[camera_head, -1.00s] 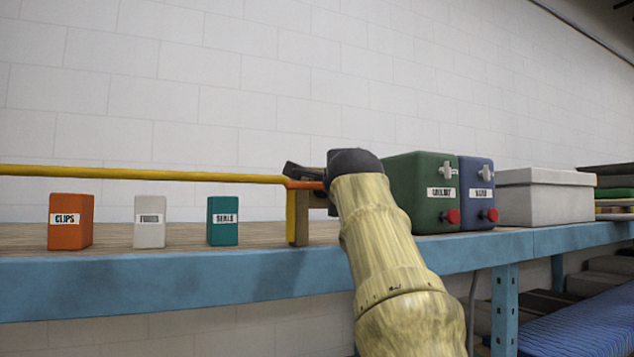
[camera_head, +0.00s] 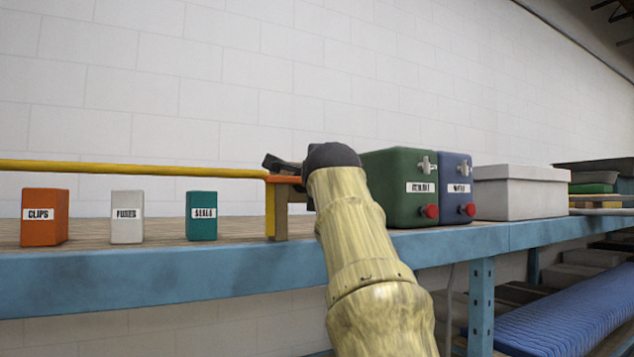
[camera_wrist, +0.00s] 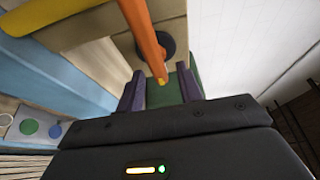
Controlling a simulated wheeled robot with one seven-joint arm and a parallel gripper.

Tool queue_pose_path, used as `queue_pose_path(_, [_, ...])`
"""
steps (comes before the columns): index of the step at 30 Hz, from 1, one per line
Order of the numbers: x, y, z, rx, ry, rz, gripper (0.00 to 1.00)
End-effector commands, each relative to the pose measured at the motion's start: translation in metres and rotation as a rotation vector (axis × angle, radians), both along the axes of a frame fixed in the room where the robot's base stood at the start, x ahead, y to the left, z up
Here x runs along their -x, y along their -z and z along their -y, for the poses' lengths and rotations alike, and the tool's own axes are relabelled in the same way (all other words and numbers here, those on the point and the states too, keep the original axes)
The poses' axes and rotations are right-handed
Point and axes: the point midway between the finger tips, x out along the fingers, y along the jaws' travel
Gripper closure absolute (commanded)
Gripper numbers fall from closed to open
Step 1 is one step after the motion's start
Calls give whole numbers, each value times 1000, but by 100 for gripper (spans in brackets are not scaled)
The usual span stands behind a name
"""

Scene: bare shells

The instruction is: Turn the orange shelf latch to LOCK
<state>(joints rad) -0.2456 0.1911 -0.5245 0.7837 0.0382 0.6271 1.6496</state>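The orange latch (camera_head: 284,179) sits at the top of a wooden post (camera_head: 280,215) at the right end of the yellow rail. In the wrist view the latch (camera_wrist: 146,42) is a long orange bar with a yellowish tip, beside a dark round disc (camera_wrist: 175,46). My gripper (camera_wrist: 160,86) is open, its two purple fingers spread with the bar's tip between them. Contact with either finger is not clear. In the head view my gripper (camera_head: 279,164) is dark and close by the latch; my wrist hides part of that area. No LOCK marking is readable.
The yellow rail (camera_head: 130,168) runs left above orange, white and teal boxes on the blue-edged shelf (camera_head: 150,280). Right of my arm stand a green box (camera_head: 395,210) and a blue box (camera_head: 456,205) with red knobs, then a grey lidded box (camera_head: 520,195).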

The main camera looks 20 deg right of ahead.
Motion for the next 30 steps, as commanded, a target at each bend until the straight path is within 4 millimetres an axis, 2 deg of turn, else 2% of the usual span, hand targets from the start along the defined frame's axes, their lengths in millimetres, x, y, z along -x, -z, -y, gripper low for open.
queue_pose_path(5, [7, 1, -2, 1, -2, 2, 64])
queue_pose_path(8, [18, 2, -6, 0, -4, 4, 64])
queue_pose_path(30, [152, 1, -39, 1, -3, 3, 64])
